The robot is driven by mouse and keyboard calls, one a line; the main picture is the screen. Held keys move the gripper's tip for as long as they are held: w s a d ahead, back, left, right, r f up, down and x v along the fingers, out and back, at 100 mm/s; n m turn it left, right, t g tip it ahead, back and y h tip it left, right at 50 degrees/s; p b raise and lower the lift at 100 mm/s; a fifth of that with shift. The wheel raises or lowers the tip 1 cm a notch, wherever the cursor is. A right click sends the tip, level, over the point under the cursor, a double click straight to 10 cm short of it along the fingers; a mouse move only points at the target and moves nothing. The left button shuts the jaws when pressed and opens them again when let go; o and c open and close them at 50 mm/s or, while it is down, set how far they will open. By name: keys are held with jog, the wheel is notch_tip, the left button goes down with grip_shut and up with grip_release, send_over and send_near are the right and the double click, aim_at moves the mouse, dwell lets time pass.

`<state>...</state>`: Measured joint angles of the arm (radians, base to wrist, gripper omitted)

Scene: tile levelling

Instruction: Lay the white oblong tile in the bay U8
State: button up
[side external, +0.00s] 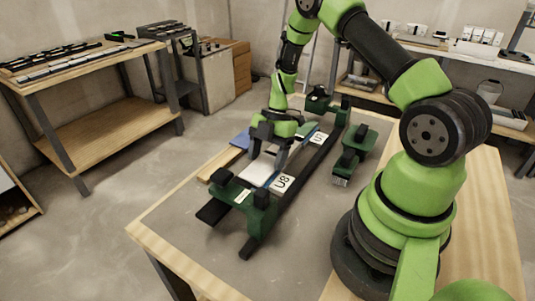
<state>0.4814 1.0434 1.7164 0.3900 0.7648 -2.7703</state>
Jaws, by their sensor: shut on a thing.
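The white oblong tile (257,173) is in the near part of the green and black frame, beside the label U8 (282,183). My gripper (268,158) is over the tile's far end, pointing down, with its fingers shut on the tile. The bay U8 is largely hidden under the tile and the gripper. I cannot tell whether the tile touches the bay floor or hangs just above it.
Green end clamps (232,190) stand at the frame's near end, close to the tile. A second label (318,138) marks a farther bay. A blue piece (240,140) lies left of the frame. A separate green block (352,150) stands to the right. The grey table front (185,225) is clear.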

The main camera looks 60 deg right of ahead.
jog(key=o, duration=1)
jog(key=shift+r, duration=0.1)
jog(key=shift+r, duration=3.9)
jog(key=shift+r, duration=0.1)
